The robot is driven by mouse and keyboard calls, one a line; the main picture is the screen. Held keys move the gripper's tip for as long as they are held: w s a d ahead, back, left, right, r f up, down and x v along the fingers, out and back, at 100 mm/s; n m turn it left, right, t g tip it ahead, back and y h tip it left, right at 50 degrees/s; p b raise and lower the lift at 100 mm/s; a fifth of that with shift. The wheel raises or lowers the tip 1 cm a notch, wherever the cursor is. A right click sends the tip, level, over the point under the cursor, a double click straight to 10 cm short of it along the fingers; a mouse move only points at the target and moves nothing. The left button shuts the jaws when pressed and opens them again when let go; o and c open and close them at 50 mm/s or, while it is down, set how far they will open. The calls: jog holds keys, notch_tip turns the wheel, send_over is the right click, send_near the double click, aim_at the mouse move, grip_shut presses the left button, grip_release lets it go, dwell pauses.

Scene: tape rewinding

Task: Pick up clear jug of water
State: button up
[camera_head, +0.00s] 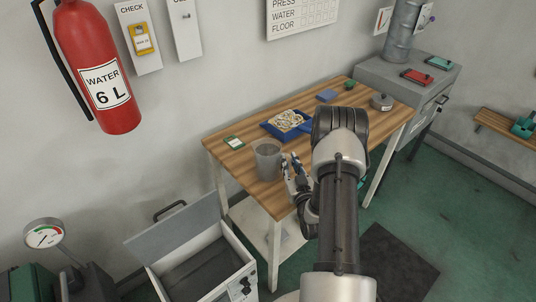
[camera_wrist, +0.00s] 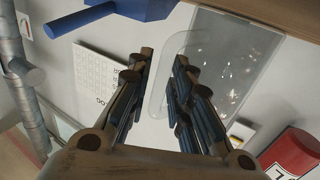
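The clear jug (camera_head: 267,162) stands upright on the wooden table near its front left edge. In the wrist view the clear jug (camera_wrist: 235,70) fills the upper right, with bright specks showing through it and its rounded handle (camera_wrist: 160,85) on its left side. My gripper (camera_head: 292,172) is just right of the jug in the head view. In the wrist view my gripper (camera_wrist: 162,85) is open, with the handle's outer part in the gap between the fingers. The right fingers overlap the handle opening. I cannot tell whether any finger touches it.
A blue tray (camera_head: 268,129) of pale pieces lies behind the jug. A green-and-white card (camera_head: 233,142) lies at its left. An open-lidded box (camera_head: 205,268) stands below, left of the table (camera_head: 225,160). A red extinguisher (camera_head: 95,65) hangs on the wall.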

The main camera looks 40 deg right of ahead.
jog(key=shift+s, duration=0.15)
grip_shut()
jog(key=shift+r, duration=0.15)
